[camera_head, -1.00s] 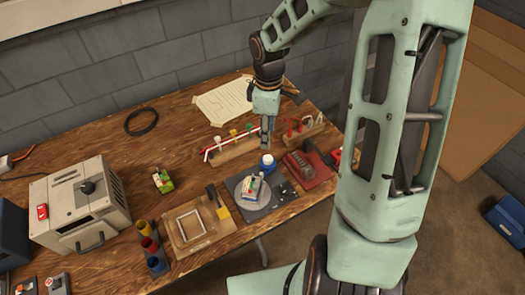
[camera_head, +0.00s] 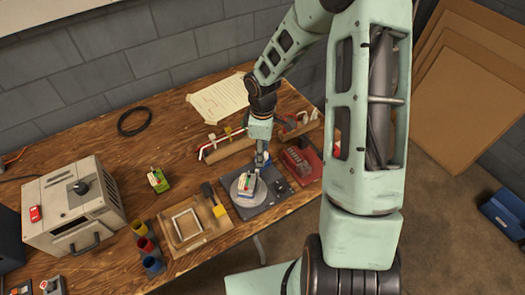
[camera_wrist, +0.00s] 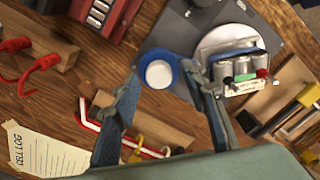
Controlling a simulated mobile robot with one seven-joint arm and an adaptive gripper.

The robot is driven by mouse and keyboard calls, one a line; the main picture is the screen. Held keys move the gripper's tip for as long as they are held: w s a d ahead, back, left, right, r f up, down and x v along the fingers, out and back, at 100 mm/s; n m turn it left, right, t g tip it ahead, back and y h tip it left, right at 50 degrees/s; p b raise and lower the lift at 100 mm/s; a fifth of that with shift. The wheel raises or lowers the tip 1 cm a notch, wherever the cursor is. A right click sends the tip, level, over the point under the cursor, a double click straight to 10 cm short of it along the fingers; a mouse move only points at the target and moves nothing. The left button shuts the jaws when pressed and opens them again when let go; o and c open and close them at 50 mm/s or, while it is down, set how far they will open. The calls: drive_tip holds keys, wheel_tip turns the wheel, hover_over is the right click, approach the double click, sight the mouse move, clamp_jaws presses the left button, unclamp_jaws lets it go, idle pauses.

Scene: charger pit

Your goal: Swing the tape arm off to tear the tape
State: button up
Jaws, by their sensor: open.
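A battery pack with red and green ends (camera_head: 247,184) sits on a round grey turntable on a dark base plate (camera_head: 272,203). The pack (camera_wrist: 238,68) and turntable (camera_wrist: 222,38) also show in the wrist view. A blue tape roll with a white centre (camera_wrist: 160,72) stands beside the turntable. My gripper (camera_wrist: 162,75) is open, with one finger on each side of the roll in the picture; I cannot tell whether they touch it. In the head view my gripper (camera_head: 262,160) is over the plate's back edge and largely hides the roll. The arm under the roll is not clearly visible.
A wooden rack with red and white strips (camera_head: 228,148) stands behind. A red box (camera_head: 301,164) is right of the plate. A wooden board with a white frame (camera_head: 190,226) is left. A grey charger box (camera_head: 72,212) stands far left. Bare tabletop lies around the green item (camera_head: 158,180).

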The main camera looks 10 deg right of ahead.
drive_tip(key=shift+c, duration=0.5)
clamp_jaws()
drive_tip(key=shift+m, duration=0.3)
drive_tip(key=m+b, duration=0.3)
drive_tip(key=m, duration=0.2)
drive_tip(key=shift+w+f, duration=0.1)
drive_tip(key=m+b, duration=0.2)
drive_tip(key=m, duration=0.4)
drive_tip(key=shift+d, duration=0.15)
drive_tip(key=shift+m, duration=0.3)
drive_tip(key=shift+o, duration=0.5)
unclamp_jaws()
